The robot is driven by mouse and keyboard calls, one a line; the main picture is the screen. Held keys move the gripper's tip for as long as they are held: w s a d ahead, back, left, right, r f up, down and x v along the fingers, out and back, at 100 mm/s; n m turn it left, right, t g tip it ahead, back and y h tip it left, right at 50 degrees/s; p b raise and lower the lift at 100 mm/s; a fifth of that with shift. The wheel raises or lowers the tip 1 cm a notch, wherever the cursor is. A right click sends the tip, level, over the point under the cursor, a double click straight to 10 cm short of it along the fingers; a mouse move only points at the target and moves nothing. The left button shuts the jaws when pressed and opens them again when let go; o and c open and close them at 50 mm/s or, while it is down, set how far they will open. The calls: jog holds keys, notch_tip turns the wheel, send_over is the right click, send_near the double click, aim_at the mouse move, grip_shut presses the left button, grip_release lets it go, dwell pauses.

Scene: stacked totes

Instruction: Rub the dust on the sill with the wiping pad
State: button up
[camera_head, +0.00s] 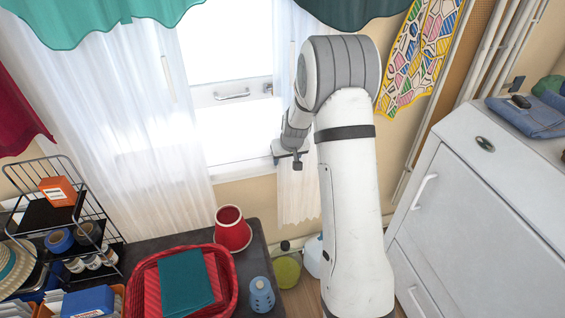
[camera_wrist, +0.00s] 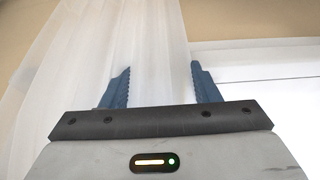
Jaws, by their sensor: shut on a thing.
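The white sill (camera_head: 240,169) runs along the bottom of the bright window, left of my arm. I cannot make out dust on it. My gripper (camera_head: 290,163) is at the sill's right end, by the white right-hand curtain (camera_head: 300,199). In the wrist view my gripper's blue jagged fingers (camera_wrist: 158,84) stand apart, with white curtain cloth (camera_wrist: 155,50) filling the view between them. It looks shut on this curtain, though the contact is hard to see. The sill or frame edge shows at right in the wrist view (camera_wrist: 260,60). I cannot pick out the wiping pad for sure.
A dark table (camera_head: 262,242) at lower left carries a red basket (camera_head: 232,285), a red cup (camera_head: 232,232), a blue bottle (camera_head: 262,296) and a wire rack (camera_head: 100,215). A white cabinet (camera_head: 465,220) stands at right, with a folded blue cloth (camera_head: 530,120) on top.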

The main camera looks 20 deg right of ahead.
jog(key=shift+a, duration=0.8)
jog(key=shift+a+f+p, duration=0.1)
jog(key=shift+a+p, duration=0.85)
jog(key=shift+a, duration=2.05)
notch_tip(320, 180, up, 6)
jog(key=p, duration=0.3)
notch_tip(320, 180, up, 3)
jog(key=shift+r+p, duration=0.1)
jog(key=shift+p, duration=0.6)
